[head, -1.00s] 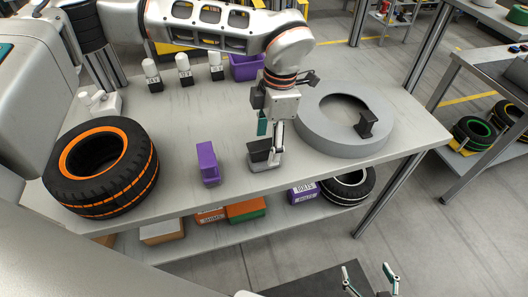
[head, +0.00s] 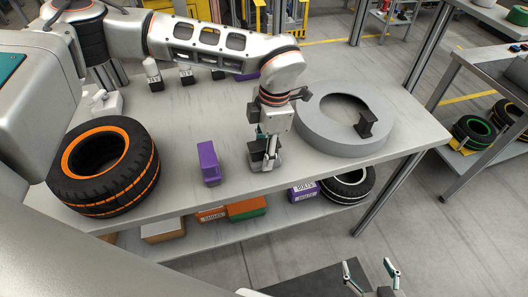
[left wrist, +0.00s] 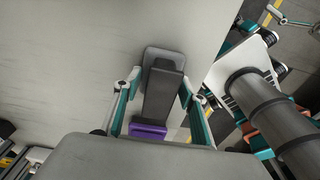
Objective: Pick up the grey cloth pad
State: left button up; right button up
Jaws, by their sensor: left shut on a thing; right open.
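The grey cloth pad (head: 265,167) lies near the front edge of the table, with a dark upright block on top like a handle. In the left wrist view the pad's rounded grey end (left wrist: 160,52) shows beyond the dark block. My left gripper (head: 265,147) points down over it, shut on that dark part. In the left wrist view its fingers (left wrist: 160,85) lie on both sides of the block. The pad appears to rest on the table; I see no clear gap under it. My right gripper (head: 370,272) is open and empty, low in front of the table.
A purple box (head: 208,163) stands just left of my left gripper. A big grey ring (head: 325,130) with a dark block lies close on the right. An orange-rimmed tyre (head: 105,170) is at the left. Boxes and another tyre (head: 350,187) are on the lower shelf.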

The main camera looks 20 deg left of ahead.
aim_at(264, 144)
pick_arm(q)
notch_tip(264, 144, up, 20)
jog(key=shift+b, duration=0.4)
